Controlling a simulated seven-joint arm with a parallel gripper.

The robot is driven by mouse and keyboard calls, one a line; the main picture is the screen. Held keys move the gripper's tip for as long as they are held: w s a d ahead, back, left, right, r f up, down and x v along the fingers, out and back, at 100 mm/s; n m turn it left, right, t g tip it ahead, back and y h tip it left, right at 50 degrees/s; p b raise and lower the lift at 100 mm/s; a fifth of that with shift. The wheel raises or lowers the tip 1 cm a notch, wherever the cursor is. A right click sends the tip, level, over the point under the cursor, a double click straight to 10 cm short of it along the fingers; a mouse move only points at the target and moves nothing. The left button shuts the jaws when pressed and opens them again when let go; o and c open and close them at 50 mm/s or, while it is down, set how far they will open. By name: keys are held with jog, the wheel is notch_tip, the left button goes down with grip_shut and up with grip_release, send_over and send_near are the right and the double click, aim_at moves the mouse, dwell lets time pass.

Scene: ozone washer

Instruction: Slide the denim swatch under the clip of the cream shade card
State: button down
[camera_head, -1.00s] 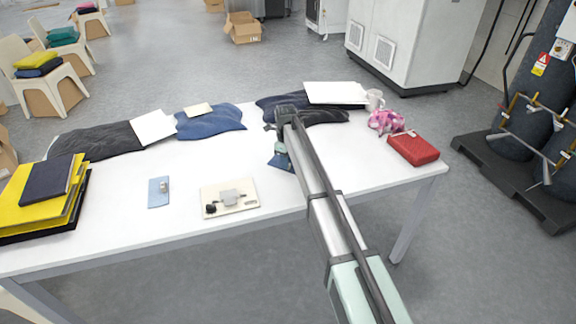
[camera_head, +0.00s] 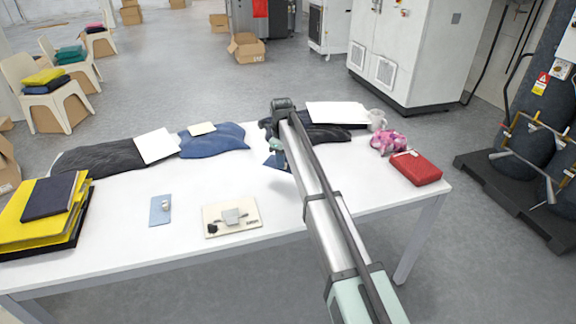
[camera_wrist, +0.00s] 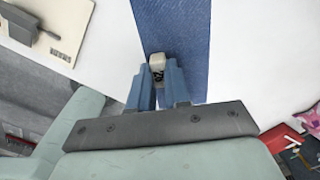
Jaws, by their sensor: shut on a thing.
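The denim swatch (camera_wrist: 172,28) is a dark blue strip in the wrist view, with a small pale block (camera_wrist: 157,60) on it. My gripper (camera_wrist: 158,72) is shut on this block and holds the swatch, which appears raised above the white table. In the head view the swatch (camera_head: 273,162) shows as a small blue patch left of my arm; my fingers are partly hidden there. The cream shade card (camera_head: 247,212) lies flat on the table, left of my gripper and nearer the front edge. The card's corner also shows upper left in the wrist view (camera_wrist: 68,42).
A light blue card (camera_head: 160,213) with a small clip lies left of the cream card. The table's middle is clear.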

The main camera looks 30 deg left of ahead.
jog(key=s+a+r+m, duration=0.1)
jog(key=s+a+m, duration=0.6)
jog(key=m, duration=0.6)
jog(key=s+a+m, duration=0.6)
jog(key=s+m, duration=0.3)
jog(key=m, duration=0.5)
jog(key=shift+s+a+r, duration=0.2)
jog(key=shift+a+r, duration=0.15)
jog(key=shift+r, duration=0.05)
dwell(0.5)
dwell(0.3)
